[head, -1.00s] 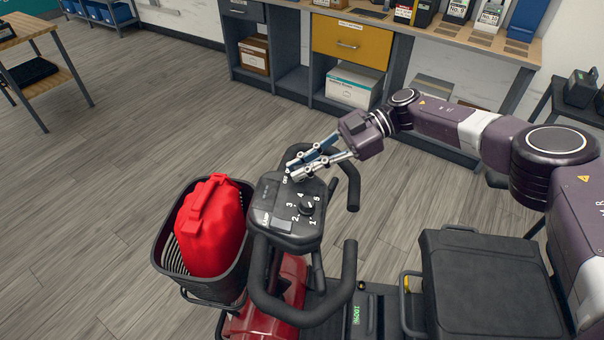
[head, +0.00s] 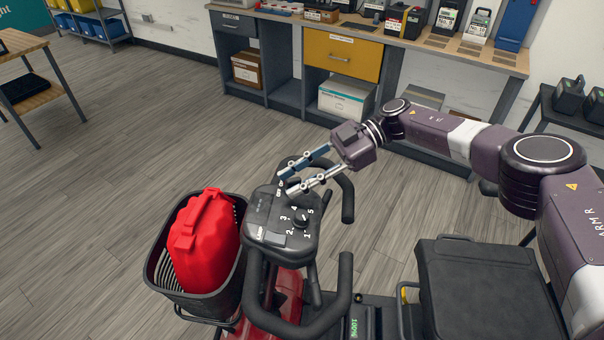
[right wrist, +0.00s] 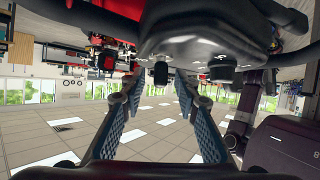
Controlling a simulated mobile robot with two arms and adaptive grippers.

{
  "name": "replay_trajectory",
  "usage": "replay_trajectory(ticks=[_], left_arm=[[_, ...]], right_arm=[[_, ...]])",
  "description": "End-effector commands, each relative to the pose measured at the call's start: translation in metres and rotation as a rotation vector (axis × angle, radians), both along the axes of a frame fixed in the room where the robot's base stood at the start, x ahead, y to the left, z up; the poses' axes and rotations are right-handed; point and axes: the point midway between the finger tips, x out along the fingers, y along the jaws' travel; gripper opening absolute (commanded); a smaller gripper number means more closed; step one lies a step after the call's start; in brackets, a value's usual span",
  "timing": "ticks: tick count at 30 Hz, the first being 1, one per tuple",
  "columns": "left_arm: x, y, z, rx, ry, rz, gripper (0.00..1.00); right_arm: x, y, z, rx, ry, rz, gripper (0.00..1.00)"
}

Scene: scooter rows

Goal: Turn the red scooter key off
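The red scooter (head: 288,292) stands in the head view with its dark control console (head: 270,238) facing up. The console has a numbered speed dial (head: 302,221). My right gripper (head: 283,182) is at the console's far edge, its fingers spread apart. The key is not clear in the head view, where the fingers cover that edge. In the right wrist view, a small dark part (right wrist: 160,73), possibly the key, hangs from the console between the open fingertips (right wrist: 157,85), with a gap on both sides. My left gripper is not in view.
Black handlebars (head: 340,300) curve around the console. A basket (head: 160,262) with a red jerrycan (head: 203,240) is at the scooter's front. The black seat (head: 475,285) is at the right. A workbench (head: 480,55) runs along the back wall; the floor at left is open.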

Motion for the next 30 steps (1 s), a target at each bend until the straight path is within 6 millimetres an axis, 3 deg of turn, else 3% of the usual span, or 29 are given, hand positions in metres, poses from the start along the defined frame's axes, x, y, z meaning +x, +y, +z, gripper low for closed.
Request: replay_trajectory(ticks=[5, 13, 18, 30], left_arm=[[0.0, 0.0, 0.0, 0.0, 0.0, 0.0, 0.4], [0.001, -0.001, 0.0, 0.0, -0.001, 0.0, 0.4], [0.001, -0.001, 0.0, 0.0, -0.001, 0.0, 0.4], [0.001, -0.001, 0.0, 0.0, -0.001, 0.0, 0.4]], right_arm=[[0.007, -0.017, 0.007, 0.0, -0.001, -0.005, 0.29], [0.024, -0.066, 0.028, 0.0, -0.001, -0.006, 0.29], [0.03, -0.086, 0.037, 0.001, 0.0, -0.004, 0.29], [0.036, -0.102, 0.044, -0.001, 0.0, -0.001, 0.29]])
